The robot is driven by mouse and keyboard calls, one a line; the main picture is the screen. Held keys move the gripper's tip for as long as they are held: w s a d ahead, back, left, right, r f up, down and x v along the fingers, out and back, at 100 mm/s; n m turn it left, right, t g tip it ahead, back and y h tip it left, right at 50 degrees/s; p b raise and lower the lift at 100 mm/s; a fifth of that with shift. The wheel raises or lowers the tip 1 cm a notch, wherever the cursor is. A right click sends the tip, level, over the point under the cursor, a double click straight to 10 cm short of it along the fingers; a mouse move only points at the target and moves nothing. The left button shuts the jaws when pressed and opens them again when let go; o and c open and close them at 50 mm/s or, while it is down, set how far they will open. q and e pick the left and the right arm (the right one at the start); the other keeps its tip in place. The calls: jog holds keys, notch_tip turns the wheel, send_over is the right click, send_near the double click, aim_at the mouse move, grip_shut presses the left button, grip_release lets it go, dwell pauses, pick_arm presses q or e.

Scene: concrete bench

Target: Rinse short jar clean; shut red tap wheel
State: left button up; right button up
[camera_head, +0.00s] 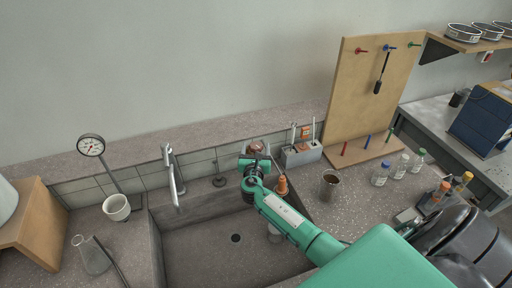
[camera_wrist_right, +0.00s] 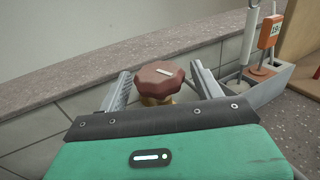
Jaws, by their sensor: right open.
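The red tap wheel (camera_wrist_right: 160,77) is a dull red, faceted knob on a brass stem. In the wrist view it sits between the two open fingers of my right gripper (camera_wrist_right: 161,84), with gaps on both sides. In the head view my right gripper (camera_head: 255,162) is at the sink's back edge, just in front of the wheel (camera_head: 256,146). A small pale vessel (camera_head: 274,236) in the sink is partly hidden by my right arm; I cannot tell whether it is the short jar. The tall metal spout (camera_head: 173,180) stands over the sink's left side. My left gripper is not in view.
The sink (camera_head: 195,250) has a dark drain. An orange cone-shaped item (camera_head: 282,186), a grey holder (camera_head: 300,156) and a brown-filled cup (camera_head: 329,185) stand right of the gripper. A white cup (camera_head: 117,208), gauge stand (camera_head: 91,146) and flask (camera_head: 93,256) are at left.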

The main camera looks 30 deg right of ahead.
jog(key=shift+w+d, duration=0.1)
jog(key=shift+w, duration=0.05)
jog(key=c, duration=0.9)
jog(key=shift+w+m+g+h+b, duration=0.1)
jog(key=shift+m+g+h+b, duration=0.6)
jog(key=shift+m+g+h, duration=0.75)
jog(key=shift+m+g+h+b, duration=0.4)
jog(key=shift+m+g+h, duration=0.5)
jog(key=shift+g, duration=0.35)
jog(key=o, duration=0.9)
